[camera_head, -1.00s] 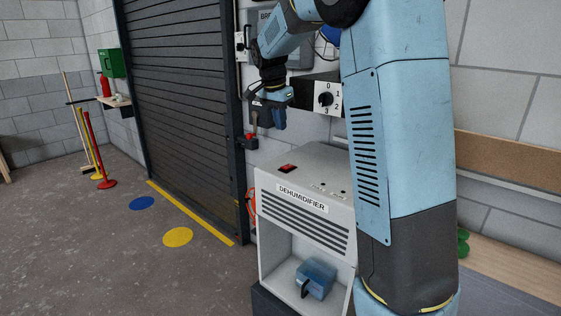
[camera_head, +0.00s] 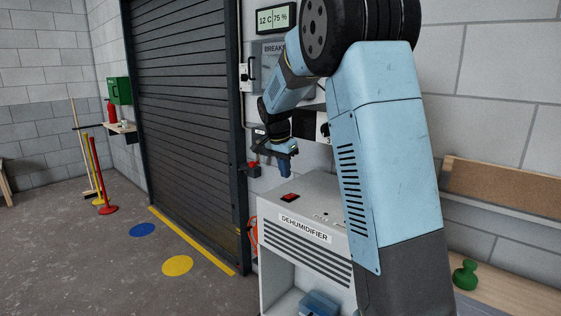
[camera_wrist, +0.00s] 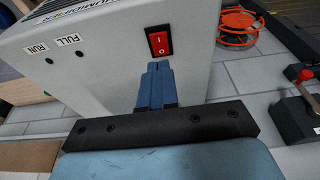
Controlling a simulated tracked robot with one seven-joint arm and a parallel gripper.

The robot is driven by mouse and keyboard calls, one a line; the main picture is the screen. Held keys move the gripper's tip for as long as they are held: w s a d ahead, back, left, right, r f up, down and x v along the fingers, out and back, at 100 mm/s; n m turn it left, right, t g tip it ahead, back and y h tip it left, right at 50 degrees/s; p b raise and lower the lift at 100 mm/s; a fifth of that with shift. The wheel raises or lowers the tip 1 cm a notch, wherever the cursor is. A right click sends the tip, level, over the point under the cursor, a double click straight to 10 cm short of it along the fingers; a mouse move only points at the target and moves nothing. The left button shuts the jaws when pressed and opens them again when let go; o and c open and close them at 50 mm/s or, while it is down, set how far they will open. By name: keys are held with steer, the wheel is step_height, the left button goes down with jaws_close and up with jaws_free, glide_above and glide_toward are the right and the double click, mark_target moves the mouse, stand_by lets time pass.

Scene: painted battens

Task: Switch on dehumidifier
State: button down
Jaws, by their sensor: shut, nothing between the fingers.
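The dehumidifier (camera_head: 304,232) is a grey-white cabinet with a label and dark louvres on its front. Its red rocker switch (camera_head: 290,198) is on the top, and in the wrist view the switch (camera_wrist: 159,41) shows marks I and O. RUN and FULL indicators (camera_wrist: 51,54) beside it look dark. My gripper (camera_head: 286,177) points down just above the switch in the head view. In the wrist view my shut blue fingers (camera_wrist: 158,66) hold nothing, with their tips close to the O end of the switch. Whether they touch it I cannot tell.
A blue container (camera_head: 319,303) sits in the cabinet's lower opening. A dark roller shutter (camera_head: 188,120) stands to the left. An orange coil (camera_wrist: 240,26) and a red-knobbed box (camera_head: 253,170) are near the cabinet. A shelf with a green object (camera_head: 465,275) is at right.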

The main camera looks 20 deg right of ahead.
mark_target(286, 196)
steer(key=x, duration=0.5)
steer(key=shift+s+a+f, duration=0.25)
steer(key=shift+f, duration=0.1)
steer(key=shift+a+f, duration=0.1)
steer(key=shift+f, duration=0.75)
steer(key=shift+a, duration=0.1)
